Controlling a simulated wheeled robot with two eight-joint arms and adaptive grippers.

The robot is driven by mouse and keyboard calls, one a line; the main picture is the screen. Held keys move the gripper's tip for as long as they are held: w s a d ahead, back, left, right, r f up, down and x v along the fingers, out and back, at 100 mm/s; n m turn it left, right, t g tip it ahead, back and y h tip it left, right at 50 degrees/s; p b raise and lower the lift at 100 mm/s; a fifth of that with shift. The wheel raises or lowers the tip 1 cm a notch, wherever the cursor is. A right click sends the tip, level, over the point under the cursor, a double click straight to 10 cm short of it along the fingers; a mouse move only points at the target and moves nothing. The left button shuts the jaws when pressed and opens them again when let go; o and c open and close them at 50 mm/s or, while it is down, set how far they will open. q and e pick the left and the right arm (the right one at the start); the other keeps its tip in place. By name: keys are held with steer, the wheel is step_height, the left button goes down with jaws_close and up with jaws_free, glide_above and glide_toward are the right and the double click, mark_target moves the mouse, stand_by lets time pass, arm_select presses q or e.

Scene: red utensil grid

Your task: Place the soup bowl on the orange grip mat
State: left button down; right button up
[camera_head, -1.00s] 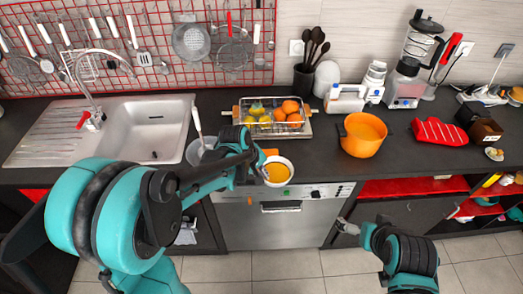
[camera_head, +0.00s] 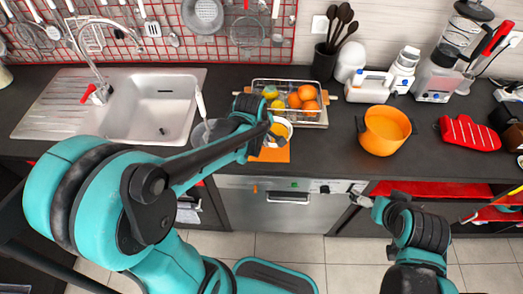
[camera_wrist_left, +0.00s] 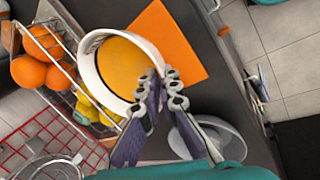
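The soup bowl (camera_head: 285,126) is white with orange soup inside and is partly hidden by my left gripper in the head view. The bowl's rim also shows in the left wrist view (camera_wrist_left: 87,68). My left gripper (camera_wrist_left: 164,76) is closed on the bowl's near rim, one finger inside and one outside. The orange grip mat (camera_head: 271,155) lies on the counter in front of the fruit basket. In the wrist view the bowl overlaps part of the mat (camera_wrist_left: 175,45); its height above it is unclear. My right gripper (camera_head: 358,196) hangs in front of the counter, apart from everything.
A wire fruit basket (camera_head: 290,118) with oranges and lemons stands close behind the bowl. A pale, translucent container (camera_wrist_left: 218,137) is beside my left gripper. An orange pot (camera_head: 383,140) stands to the right. The sink (camera_head: 150,110) is left. Clear counter lies between mat and pot.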

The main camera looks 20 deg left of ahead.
arm_select(q)
steer(key=shift+s+a+f, duration=0.4)
steer(key=shift+s+a, duration=0.05)
steer(key=shift+a, duration=0.25)
step_height(320, 180, down, 4)
steer(key=shift+f+b, duration=0.1)
steer(key=shift+b, duration=0.9)
steer(key=c, duration=2.1)
jaws_free()
steer(key=shift+f, duration=0.1)
steer(key=shift+c, duration=0.2)
steer(key=o, duration=0.4)
